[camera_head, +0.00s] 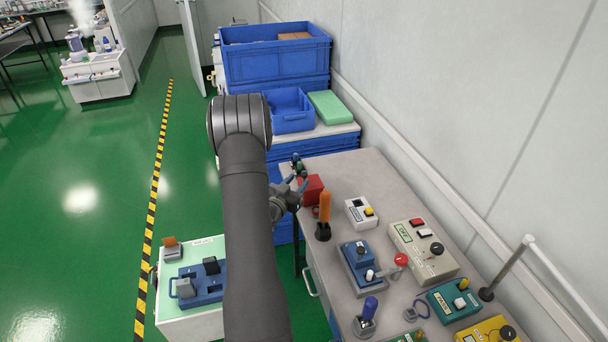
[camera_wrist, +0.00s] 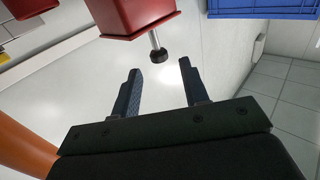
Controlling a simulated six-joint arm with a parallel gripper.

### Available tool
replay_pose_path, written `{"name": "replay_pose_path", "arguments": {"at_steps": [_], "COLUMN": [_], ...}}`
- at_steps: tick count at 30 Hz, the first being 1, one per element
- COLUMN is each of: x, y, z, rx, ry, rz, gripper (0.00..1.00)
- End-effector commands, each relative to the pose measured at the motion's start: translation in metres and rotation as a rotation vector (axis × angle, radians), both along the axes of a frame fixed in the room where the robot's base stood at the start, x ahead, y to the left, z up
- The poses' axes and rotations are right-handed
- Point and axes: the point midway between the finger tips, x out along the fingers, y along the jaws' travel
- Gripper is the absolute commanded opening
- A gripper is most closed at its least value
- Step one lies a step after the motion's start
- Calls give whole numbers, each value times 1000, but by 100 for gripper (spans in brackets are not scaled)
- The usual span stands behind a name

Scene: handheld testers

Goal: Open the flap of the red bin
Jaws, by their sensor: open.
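The red bin (camera_head: 312,188) stands on the grey table near its far left edge, and my gripper (camera_head: 298,178) is just left of it. In the wrist view the red bin (camera_wrist: 137,15) shows at the top, cut off by the frame. A short metal stem with a black knob (camera_wrist: 159,57) sticks out from it. My gripper (camera_wrist: 159,72) is open and empty, its fingers pointing toward the bin. The knob appears between the fingertip lines; I cannot tell its depth from them. A flap cannot be made out clearly.
Several testers fill the table's right part. Blue crates (camera_head: 276,60) stand behind the table, and a wall runs along the right.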

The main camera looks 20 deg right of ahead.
Motion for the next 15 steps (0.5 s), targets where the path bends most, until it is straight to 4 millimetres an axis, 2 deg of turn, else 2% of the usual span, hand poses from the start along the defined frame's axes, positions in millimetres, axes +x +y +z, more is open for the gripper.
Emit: {"name": "replay_pose_path", "arguments": {"at_steps": [6,15], "x": [26,38], "y": [-26,-38], "z": [0,0], "rx": [1,1], "ry": [-1,0], "rz": [-1,0], "gripper": [41,41]}}
